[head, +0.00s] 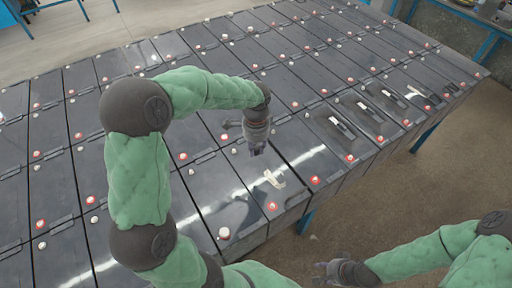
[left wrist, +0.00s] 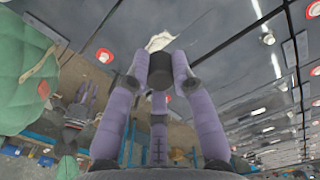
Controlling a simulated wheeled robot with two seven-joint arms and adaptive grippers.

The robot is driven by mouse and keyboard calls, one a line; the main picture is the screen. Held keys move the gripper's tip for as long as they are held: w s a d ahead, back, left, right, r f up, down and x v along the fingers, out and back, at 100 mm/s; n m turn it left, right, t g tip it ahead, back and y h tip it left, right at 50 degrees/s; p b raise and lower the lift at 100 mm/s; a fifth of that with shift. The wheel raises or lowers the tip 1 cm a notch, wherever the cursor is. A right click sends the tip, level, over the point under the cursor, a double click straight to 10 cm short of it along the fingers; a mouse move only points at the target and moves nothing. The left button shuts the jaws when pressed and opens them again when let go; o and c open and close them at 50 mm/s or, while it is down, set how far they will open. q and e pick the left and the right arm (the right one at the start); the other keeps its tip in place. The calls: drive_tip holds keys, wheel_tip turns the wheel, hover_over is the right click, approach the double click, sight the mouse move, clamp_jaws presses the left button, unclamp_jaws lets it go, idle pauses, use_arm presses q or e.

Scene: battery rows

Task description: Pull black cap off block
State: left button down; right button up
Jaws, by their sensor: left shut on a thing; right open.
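My left gripper (head: 257,150) hangs over the near rows of dark grey blocks, its fingers pointing down. In the left wrist view its purple fingers (left wrist: 160,85) are shut on a small black cylindrical piece, the black cap (left wrist: 161,68). The cap is too small to make out in the head view. A block (head: 245,180) lies below the gripper, and a pale strip (head: 272,180) lies on a block's top close by. I cannot tell whether the cap still touches a block. My right gripper (head: 335,271) is open and empty at the lower right, over the floor.
Rows of grey blocks with red and white terminal caps fill the table. The table's near edge runs diagonally, with open brown floor (head: 400,195) in front.

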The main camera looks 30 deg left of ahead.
sight(256, 147)
use_arm(q)
drive_tip(key=shift+r, duration=0.35)
drive_tip(key=shift+r+p, duration=2)
drive_tip(key=shift+r, duration=0.35)
